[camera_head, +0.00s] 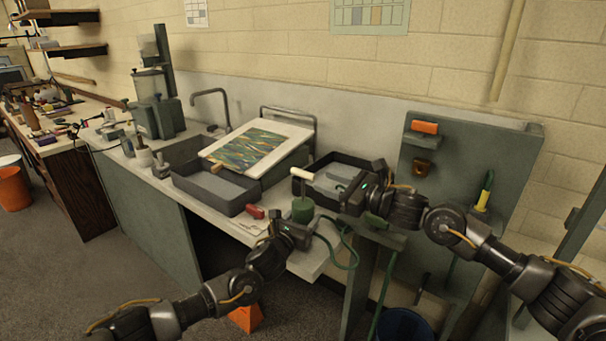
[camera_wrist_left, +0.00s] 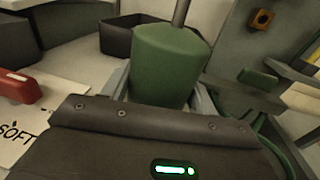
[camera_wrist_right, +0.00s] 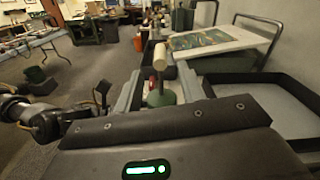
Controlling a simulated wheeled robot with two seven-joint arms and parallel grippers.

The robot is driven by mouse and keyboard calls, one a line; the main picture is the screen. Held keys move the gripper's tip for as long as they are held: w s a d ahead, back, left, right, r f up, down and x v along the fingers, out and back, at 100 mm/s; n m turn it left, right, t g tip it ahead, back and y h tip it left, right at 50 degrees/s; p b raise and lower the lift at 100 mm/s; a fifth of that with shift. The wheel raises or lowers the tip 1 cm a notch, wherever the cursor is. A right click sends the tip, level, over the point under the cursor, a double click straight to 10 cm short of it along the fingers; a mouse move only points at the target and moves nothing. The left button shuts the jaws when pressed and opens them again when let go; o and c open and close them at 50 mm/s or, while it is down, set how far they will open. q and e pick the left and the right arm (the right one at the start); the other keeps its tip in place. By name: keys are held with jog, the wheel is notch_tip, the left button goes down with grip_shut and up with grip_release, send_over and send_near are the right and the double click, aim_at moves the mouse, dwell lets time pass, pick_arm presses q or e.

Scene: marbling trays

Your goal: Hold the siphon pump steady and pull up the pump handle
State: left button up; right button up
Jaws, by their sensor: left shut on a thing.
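The siphon pump has a green cylindrical body (camera_head: 302,210) and stands upright at the counter's front edge. Its cream handle (camera_head: 300,173) sits on top of a thin rod. My left gripper (camera_head: 291,222) is shut on the green body, which fills the space between its fingers in the left wrist view (camera_wrist_left: 165,68). My right gripper (camera_head: 343,196) is open and empty, to the right of the pump. In the right wrist view, the handle (camera_wrist_right: 160,56) stands upright ahead, in line with the gap between the fingers and apart from them. The handle is out of the left wrist view.
Dark trays stand left (camera_head: 216,203) and right (camera_head: 300,188) behind the pump. A marbled sheet (camera_head: 247,147) lies on a sloped white board behind. A red object (camera_head: 255,212) lies left of the pump. A green hose (camera_head: 350,262) hangs at the right.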

aim_at(303, 173)
jog(key=x, duration=0.8)
jog(key=shift+w+a, duration=0.1)
jog(key=shift+a, duration=0.1)
grip_shut()
jog(key=shift+r, duration=0.1)
